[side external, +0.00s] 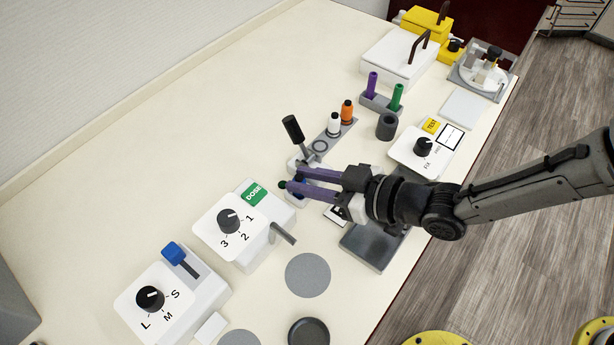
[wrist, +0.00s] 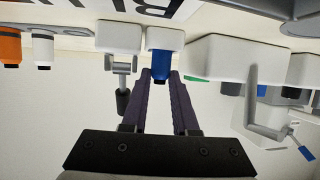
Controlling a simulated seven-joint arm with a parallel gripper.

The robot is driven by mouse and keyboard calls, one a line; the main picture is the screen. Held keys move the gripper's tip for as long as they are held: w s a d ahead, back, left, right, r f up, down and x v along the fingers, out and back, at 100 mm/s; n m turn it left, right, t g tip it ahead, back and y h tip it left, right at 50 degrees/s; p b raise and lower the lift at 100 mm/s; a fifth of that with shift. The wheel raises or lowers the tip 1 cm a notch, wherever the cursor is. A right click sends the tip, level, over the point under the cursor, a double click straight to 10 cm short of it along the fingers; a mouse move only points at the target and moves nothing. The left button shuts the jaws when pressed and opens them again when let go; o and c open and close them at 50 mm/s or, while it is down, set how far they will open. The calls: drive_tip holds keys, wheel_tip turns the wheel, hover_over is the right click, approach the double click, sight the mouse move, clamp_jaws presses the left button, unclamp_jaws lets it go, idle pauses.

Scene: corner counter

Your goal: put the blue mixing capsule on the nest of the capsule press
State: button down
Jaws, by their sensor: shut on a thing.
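The blue mixing capsule (wrist: 159,64) is between my fingers in the wrist view, which looks upside down. My gripper (wrist: 160,78) is shut on it. In the side view my gripper (side external: 291,185) reaches in from the right, and its fingers mostly hide the capsule. The capsule press (side external: 299,162) is white, with a black-handled lever (side external: 293,129) raised; the lever also shows in the wrist view (wrist: 122,100). A white block of it (wrist: 164,38) lines up with the capsule's lower end. I cannot tell whether they touch.
A grey rack (side external: 333,137) with an orange and a white capsule stands behind the press. The white dosing unit (side external: 240,232), with a green DOSE label and grey lever, is close on the left. A grey disc (side external: 308,275) lies in front. The back-left counter is clear.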

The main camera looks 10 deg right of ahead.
drive_tip(key=shift+f, duration=0.15)
drive_tip(key=c, duration=0.7)
unclamp_jaws()
drive_tip(key=shift+s+d+r, duration=0.1)
drive_tip(key=shift+r, duration=0.2)
drive_tip(key=v, duration=1.1)
drive_tip(key=shift+s+d, duration=0.2)
drive_tip(key=shift+d, duration=0.05)
